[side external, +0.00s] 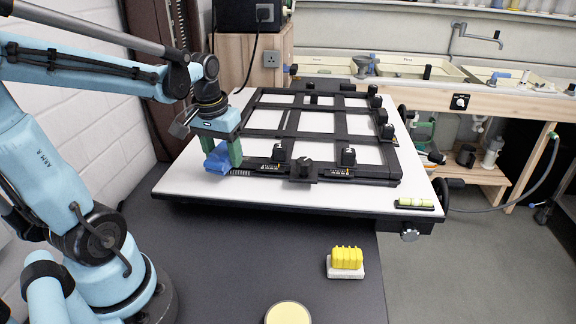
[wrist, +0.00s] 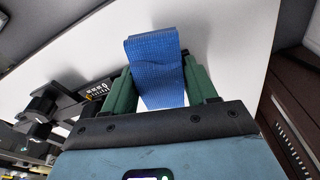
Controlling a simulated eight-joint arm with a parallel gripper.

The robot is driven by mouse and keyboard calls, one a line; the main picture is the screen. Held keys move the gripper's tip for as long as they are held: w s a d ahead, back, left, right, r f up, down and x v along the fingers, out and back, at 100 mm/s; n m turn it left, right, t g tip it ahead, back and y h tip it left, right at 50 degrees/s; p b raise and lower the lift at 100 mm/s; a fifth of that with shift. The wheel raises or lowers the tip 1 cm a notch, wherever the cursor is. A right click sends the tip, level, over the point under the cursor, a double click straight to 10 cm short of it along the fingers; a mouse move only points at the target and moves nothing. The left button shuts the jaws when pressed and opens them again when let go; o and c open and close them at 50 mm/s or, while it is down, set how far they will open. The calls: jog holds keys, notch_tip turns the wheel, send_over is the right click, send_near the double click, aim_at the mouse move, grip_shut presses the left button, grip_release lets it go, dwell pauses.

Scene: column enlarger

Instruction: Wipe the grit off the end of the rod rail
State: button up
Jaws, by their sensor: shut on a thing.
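My gripper (side external: 222,152) has green fingers and is shut on a folded blue cloth (side external: 216,160). It is at the front left of the white board (side external: 190,182). In the wrist view the cloth (wrist: 156,72) sticks out between the two fingers (wrist: 163,85). The cloth is low, beside the left end of the black front rail (side external: 262,170), which carries a printed scale. Whether it touches the rail or the board I cannot tell. In the wrist view this rail's end (wrist: 98,88) lies left of the fingers. No grit can be made out.
Black knobs (side external: 304,168) stand up along the front rail. A yellow ribbed block on a white base (side external: 346,262) and a round cream-topped thing (side external: 288,313) stand on the dark bench (side external: 250,250).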

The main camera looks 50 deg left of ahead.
aim_at(223, 150)
jog(key=shift+r, duration=3.5)
jog(key=w+d+f+m+h, duration=0.1)
jog(key=w+d+m, duration=0.2)
jog(key=d, duration=0.5)
jog(key=w+d+m, duration=0.2)
jog(key=d+m, duration=0.2)
jog(key=d, duration=0.4)
jog(key=s+d+f+m, duration=0.3)
jog(key=s+d, duration=0.3)
jog(key=s, duration=0.1)
jog(key=s+d+f+m+h, duration=0.1)
jog(key=s+d+f+m, duration=0.3)
jog(key=s+d, duration=0.2)
jog(key=shift+s+d, duration=0.2)
jog(key=shift+s, duration=0.7)
